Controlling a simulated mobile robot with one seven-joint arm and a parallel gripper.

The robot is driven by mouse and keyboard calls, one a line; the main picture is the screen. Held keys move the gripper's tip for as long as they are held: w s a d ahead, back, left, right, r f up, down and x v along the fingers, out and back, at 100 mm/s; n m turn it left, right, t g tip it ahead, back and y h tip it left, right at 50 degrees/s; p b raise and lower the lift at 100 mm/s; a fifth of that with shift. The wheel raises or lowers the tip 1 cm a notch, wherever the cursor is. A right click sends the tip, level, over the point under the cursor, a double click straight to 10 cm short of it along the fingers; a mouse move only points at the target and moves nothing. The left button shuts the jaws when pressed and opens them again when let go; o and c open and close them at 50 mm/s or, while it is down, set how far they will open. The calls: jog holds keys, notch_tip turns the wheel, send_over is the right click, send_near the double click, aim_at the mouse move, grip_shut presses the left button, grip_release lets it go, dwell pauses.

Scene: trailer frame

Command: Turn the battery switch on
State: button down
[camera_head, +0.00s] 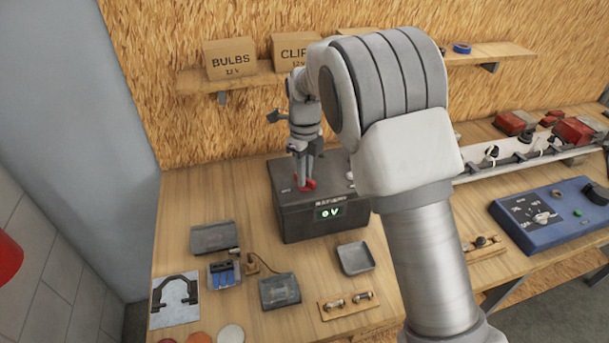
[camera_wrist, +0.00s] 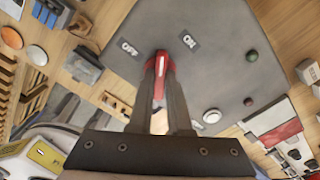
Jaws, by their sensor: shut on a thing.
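A dark grey battery box (camera_head: 285,222) stands on the workbench, with a small green display (camera_head: 330,212) on its front that seems to read 0 V. The red battery switch (camera_head: 308,184) is on its top. In the wrist view the red switch handle (camera_wrist: 164,66) has a white line on it and lies between the OFF label (camera_wrist: 128,47) and the ON label (camera_wrist: 189,41); its exact angle is hard to tell. My gripper (camera_head: 303,176) reaches down from above, its fingers shut on the handle. The fingers hide part of the switch.
A grey tray (camera_head: 355,258), small dark boxes (camera_head: 280,291) and a wooden fuse strip (camera_head: 347,305) lie in front of the battery. A blue panel (camera_head: 550,216) is at right. A shelf with cartons (camera_head: 230,59) hangs behind. Bare bench lies left of the battery.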

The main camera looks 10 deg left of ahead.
jog(key=m+p, duration=0.1)
jog(key=m, duration=0.1)
jog(key=shift+r+m, duration=0.1)
jog(key=shift+m, duration=0.2)
jog(key=shift+m+p, duration=0.6)
jog(key=shift+m, duration=0.6)
jog(key=shift+m+p, duration=0.75)
jog(key=shift+m, duration=0.75)
